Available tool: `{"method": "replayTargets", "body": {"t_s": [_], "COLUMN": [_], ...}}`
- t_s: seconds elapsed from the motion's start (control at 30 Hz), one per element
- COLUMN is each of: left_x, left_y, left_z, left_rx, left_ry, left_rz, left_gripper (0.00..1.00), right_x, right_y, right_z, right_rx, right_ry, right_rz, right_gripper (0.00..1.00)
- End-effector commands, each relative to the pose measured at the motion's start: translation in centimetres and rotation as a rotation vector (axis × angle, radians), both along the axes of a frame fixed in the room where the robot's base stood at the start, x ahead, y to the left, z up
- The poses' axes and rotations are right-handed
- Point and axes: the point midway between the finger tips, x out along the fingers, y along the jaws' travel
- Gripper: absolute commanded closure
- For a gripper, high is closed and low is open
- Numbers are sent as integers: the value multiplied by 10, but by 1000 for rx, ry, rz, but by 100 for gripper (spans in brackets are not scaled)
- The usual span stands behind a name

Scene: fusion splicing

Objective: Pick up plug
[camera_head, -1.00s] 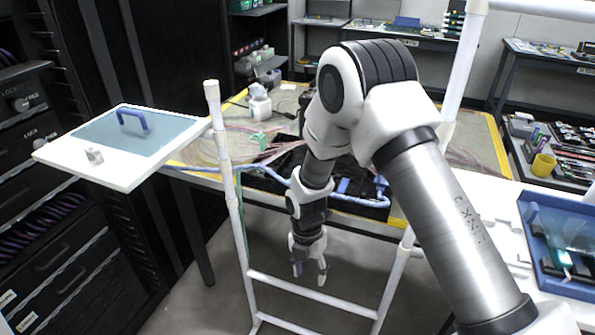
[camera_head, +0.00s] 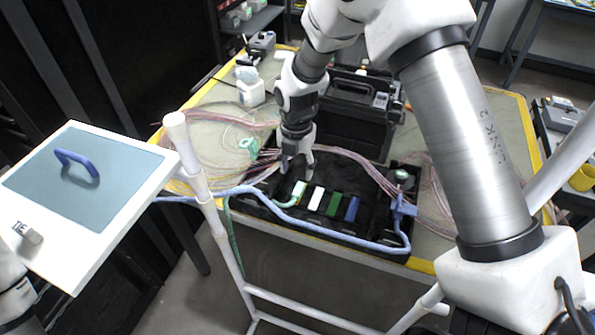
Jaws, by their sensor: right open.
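Several small plugs lie in a row in a black tray (camera_head: 275,208) on the table: a pale green one (camera_head: 298,191), a white one (camera_head: 316,198), a green one (camera_head: 334,204) and a blue one (camera_head: 352,209). The pale green one has a light green cable at its near end. My right gripper (camera_head: 297,170) points down over the left part of the tray, fingers apart and empty. It is just behind and above the pale green plug; whether it touches anything is unclear. My left gripper is out of view.
A blue hose (camera_head: 275,197) runs along the tray's front, near a white tube frame (camera_head: 209,200). Thin pink fibres (camera_head: 345,158) cross behind the plugs. A black case (camera_head: 350,115) and a white bottle (camera_head: 250,90) stand behind. A white panel with a blue handle (camera_head: 77,163) is at left.

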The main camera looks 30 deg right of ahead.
Motion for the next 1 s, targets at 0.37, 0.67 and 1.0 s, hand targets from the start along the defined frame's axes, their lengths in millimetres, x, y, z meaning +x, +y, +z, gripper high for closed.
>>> {"method": "replayTargets", "body": {"t_s": [0.37, 0.67, 1.0], "left_x": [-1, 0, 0], "left_y": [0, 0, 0], "left_z": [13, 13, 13], "left_rx": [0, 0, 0], "left_ry": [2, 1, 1], "left_rz": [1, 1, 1], "left_gripper": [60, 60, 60], "right_x": [2, 3, 3], "right_y": [-7, -7, -7], "right_z": [-54, -76, -76], "right_rx": [1, 0, -1], "right_ry": [5, 0, 1], "right_rz": [-1, 0, 0], "right_gripper": [48, 48, 100]}}
